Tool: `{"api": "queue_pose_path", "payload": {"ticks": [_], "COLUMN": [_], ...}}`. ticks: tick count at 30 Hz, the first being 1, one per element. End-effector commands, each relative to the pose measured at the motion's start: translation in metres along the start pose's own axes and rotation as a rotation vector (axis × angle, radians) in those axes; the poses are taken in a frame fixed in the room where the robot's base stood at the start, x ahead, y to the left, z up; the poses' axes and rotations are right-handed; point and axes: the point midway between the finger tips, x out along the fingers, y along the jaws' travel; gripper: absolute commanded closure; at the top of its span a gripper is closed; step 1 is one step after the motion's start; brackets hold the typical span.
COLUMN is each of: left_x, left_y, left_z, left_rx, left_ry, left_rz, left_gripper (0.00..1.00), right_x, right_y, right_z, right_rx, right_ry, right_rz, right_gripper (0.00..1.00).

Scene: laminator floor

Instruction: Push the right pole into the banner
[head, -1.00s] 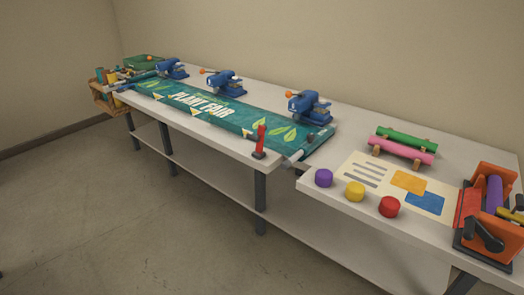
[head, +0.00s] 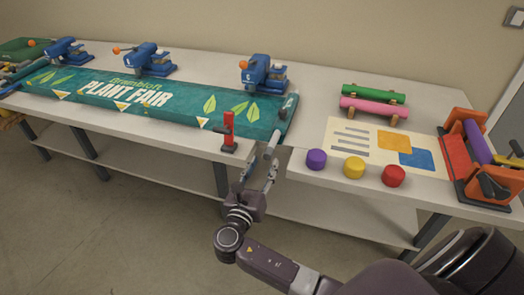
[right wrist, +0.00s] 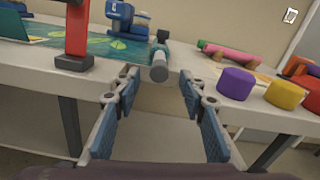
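The banner (head: 180,118) is teal with "Plant Fair" lettering and lies flat along the table. The right pole (head: 271,144) is a grey rod at the banner's right end, with its near end projecting past the table's front edge. In the right wrist view the pole's round end (right wrist: 159,73) faces me, and part of the banner (right wrist: 103,47) shows behind. My right gripper (head: 257,170) is open and empty, just in front of the pole's end. In the right wrist view its blue-padded fingers (right wrist: 158,88) stand apart on either side below the pole. My left gripper is not in view.
A red upright clamp (head: 229,128) stands left of the pole at the table edge. Several blue presses line the banner's back edge, one (head: 263,75) near the pole. Purple (head: 316,159), yellow (head: 354,167) and red (head: 393,176) cylinders stand on the right table.

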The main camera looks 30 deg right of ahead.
Motion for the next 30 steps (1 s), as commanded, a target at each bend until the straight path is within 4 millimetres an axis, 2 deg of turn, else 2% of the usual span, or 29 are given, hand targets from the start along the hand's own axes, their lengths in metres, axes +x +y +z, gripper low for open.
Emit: {"api": "queue_pose_path", "payload": {"ticks": [3, 9, 14, 21, 30], "left_x": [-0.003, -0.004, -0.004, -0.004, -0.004], "left_y": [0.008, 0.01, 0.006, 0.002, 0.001], "left_z": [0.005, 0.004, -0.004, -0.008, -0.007], "left_rx": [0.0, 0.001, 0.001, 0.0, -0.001], "left_ry": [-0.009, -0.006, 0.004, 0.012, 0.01], "left_rz": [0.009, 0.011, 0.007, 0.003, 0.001], "left_gripper": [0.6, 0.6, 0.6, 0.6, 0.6], "right_x": [0.022, 0.048, 0.056, 0.056, 0.056], "right_y": [-0.001, 0.0, 0.0, 0.0, 0.0], "right_z": [0.002, 0.0, -0.001, -0.001, -0.001], "right_rx": [0.0, 0.001, 0.002, 0.002, 0.002], "right_ry": [-0.002, 0.0, 0.003, 0.003, 0.003], "right_rz": [-0.002, 0.0, 0.0, 0.001, 0.001], "right_gripper": [0.62, 0.62, 0.62, 0.63, 0.96]}}
